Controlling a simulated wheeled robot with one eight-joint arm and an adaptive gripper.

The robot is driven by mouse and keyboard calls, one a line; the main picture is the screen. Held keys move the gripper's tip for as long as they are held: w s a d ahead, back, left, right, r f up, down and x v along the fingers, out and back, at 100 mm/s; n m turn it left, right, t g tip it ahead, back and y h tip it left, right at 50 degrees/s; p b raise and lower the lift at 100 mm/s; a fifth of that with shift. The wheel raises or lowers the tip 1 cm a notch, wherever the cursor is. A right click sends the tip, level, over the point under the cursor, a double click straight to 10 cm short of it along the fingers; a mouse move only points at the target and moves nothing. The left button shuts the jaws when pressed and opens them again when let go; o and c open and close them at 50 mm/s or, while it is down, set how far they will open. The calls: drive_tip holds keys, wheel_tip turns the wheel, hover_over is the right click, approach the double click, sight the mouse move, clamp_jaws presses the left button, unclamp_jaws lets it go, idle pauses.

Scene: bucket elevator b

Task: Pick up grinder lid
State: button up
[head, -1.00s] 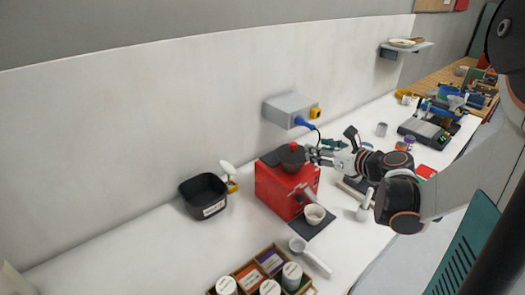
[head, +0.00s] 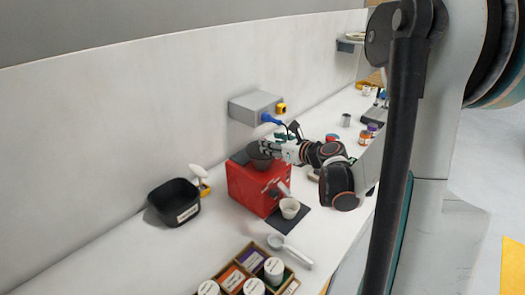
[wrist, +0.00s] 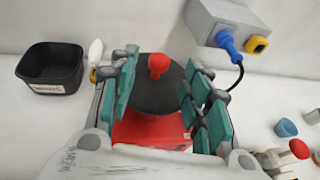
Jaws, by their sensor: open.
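The grinder lid (wrist: 152,100) is a dark round disc with a red knob (wrist: 158,65). It sits on top of the red grinder (head: 258,188). My gripper (wrist: 162,72) is open, with its teal-padded fingers on the left and right of the lid in the wrist view. In the head view my gripper (head: 278,150) is at the right side of the grinder's dark top and hides the knob. I cannot tell whether the fingers touch the lid.
A black bin (head: 174,203) stands to the left. A grey wall box (head: 256,106) with a blue plug and cable is behind the grinder. A white cup (head: 289,208) stands in front of it. A wooden tray (head: 228,272) of canisters is nearer.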

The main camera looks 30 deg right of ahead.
drive_tip(key=x, duration=0.4)
drive_tip(key=shift+w, duration=0.2)
clamp_jaws()
drive_tip(key=shift+r, duration=0.15)
